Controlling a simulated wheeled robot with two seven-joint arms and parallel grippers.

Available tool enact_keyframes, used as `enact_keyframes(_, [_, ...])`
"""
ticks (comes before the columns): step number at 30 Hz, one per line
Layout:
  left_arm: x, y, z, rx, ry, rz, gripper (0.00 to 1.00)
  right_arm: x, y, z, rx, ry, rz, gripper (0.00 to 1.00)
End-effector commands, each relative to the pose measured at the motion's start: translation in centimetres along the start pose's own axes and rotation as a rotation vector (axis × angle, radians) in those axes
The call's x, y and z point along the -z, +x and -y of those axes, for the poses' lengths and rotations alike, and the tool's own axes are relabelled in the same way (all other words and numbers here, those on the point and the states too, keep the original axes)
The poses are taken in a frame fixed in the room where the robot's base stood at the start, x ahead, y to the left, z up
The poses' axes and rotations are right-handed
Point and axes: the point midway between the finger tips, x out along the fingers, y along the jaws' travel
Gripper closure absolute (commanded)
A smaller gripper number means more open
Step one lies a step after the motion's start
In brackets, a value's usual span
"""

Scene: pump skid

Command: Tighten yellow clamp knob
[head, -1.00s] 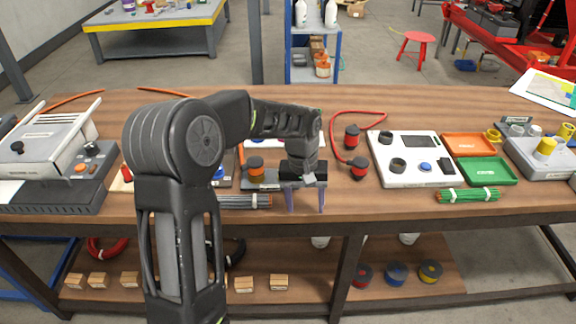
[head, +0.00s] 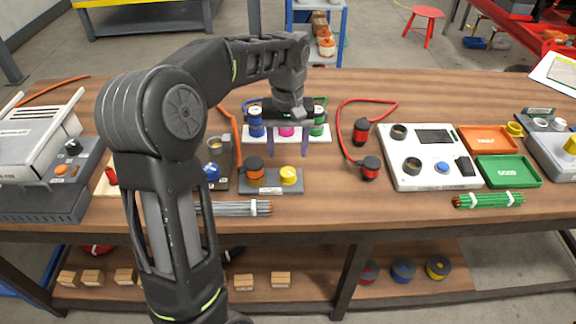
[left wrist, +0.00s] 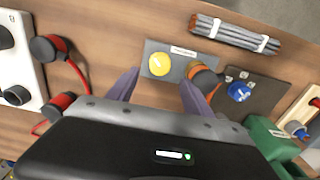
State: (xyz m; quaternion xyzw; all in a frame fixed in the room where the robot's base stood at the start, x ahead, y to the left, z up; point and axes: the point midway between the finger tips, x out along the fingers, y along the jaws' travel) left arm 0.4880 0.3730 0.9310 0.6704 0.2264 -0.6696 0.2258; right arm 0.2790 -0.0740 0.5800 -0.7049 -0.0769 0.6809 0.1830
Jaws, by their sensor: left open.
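The yellow clamp knob (head: 289,176) sits on the right part of a small grey plate (head: 270,188) on the bench. An orange and black knob (head: 255,168) stands beside it on the same plate. My left gripper (head: 288,150) is open and empty, its two purple fingers pointing down, farther back on the bench than the yellow knob in the head view. In the left wrist view the yellow knob (left wrist: 160,64) shows just beyond the gap between the fingers (left wrist: 158,80), with no visible contact. My right gripper is not in view.
A white rack (head: 317,133) with blue, magenta and green items is partly hidden behind my left gripper. A grey cable bundle (head: 236,208) lies at the front edge. Red-corded plugs (head: 370,167) and a white panel box (head: 432,177) stand to the right.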

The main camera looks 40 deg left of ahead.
Motion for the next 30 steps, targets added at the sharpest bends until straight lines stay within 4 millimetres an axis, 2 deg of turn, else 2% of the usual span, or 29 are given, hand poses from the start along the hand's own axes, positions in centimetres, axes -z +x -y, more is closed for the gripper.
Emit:
enact_keyframes(7, [0.0,1.3,0.0,0.001,0.001,0.002,0.41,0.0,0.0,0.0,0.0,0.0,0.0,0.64])
enact_keyframes(15, [-0.1,5.4,0.0,0.002,0.001,0.004,0.41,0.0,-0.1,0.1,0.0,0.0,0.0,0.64])
enact_keyframes(21, [0.0,7.6,0.0,0.0,0.001,0.002,0.41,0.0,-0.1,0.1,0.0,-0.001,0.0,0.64])
enact_keyframes(30, [0.0,7.9,0.0,-0.001,0.001,0.0,0.41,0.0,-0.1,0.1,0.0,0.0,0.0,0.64])
